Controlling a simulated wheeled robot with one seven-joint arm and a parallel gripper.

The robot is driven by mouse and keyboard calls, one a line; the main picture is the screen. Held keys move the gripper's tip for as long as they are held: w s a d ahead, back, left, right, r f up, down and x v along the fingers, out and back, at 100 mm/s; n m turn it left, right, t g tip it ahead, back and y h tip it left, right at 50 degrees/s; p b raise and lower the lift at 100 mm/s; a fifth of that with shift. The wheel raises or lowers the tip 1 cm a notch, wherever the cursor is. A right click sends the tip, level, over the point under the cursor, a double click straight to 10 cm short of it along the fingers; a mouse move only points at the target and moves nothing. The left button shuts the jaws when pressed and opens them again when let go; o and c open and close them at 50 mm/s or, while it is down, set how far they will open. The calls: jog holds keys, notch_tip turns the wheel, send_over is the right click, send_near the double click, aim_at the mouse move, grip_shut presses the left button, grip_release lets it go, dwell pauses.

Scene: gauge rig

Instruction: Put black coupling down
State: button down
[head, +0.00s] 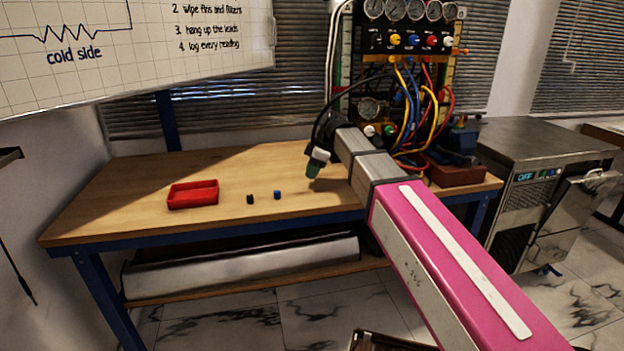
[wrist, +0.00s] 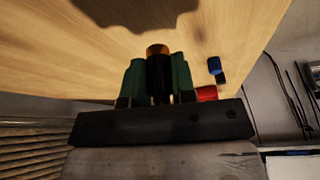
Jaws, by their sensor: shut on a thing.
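My gripper (head: 314,170) is over the right-middle part of the wooden table in the head view, its green fingers pointing down. In the wrist view my gripper (wrist: 158,80) is shut on a black coupling (wrist: 158,72) with a brass-coloured end, which sits between the two green fingers. In the head view the held coupling is too small or hidden to make out. The wood surface lies beyond its end; I cannot tell the exact gap.
The wooden table (head: 140,205) carries a red tray (head: 193,195), a small black piece (head: 250,199) and a small blue piece (head: 277,195), left of my gripper. A gauge panel (head: 408,40) with hoses stands behind on the right. Bare wood lies around the small pieces.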

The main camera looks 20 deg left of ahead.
aim_at(312, 186)
jog(key=shift+f, duration=1.5)
jog(key=shift+f, duration=0.1)
jog(key=c, duration=0.9)
grip_release()
jog(key=shift+c, duration=0.2)
jog(key=v, duration=1.2)
jog(key=shift+d, duration=0.1)
